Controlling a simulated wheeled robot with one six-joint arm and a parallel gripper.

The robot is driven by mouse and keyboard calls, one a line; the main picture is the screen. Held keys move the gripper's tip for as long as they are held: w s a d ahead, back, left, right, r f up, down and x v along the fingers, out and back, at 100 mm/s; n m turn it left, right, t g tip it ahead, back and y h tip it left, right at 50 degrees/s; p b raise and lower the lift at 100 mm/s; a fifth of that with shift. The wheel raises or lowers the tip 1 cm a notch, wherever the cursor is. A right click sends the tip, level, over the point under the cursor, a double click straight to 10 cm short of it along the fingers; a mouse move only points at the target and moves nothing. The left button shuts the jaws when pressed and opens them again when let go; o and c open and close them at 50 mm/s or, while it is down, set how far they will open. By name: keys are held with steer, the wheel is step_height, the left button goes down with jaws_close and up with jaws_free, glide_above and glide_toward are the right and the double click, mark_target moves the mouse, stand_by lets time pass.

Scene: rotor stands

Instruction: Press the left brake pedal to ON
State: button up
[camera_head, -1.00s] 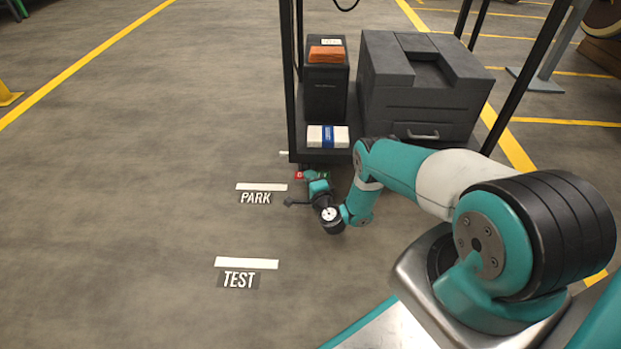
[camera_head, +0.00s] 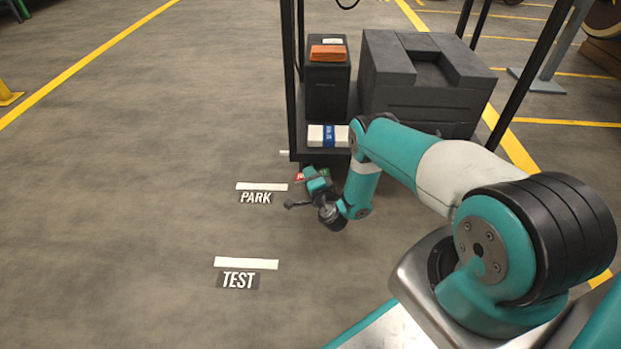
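The brake pedal area is at the bottom front-left corner of the dark cart (camera_head: 292,80). A small red patch (camera_head: 299,177) shows there, with a green patch (camera_head: 324,173) to its right. My gripper (camera_head: 314,180) is low, right at these patches, and covers much of them. The pedal's own shape and its position are hidden behind it. I cannot tell whether the gripper touches the pedal, and its fingers are too small and covered to show if they are open or shut.
On the cart stand a black box (camera_head: 326,92) with an orange item (camera_head: 328,53), a white-and-blue pack (camera_head: 316,136) and a large dark case (camera_head: 400,100). Floor labels PARK (camera_head: 256,198) and TEST (camera_head: 238,281) lie left of my arm. The floor on the left is clear.

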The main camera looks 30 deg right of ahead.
steer(key=shift+s+r+p, duration=0.1)
steer(key=shift+p, duration=0.2)
steer(key=p+v, duration=1.7)
steer(key=shift+a+p, duration=0.2)
steer(key=shift+p, duration=0.2)
steer(key=shift+s, duration=0.1)
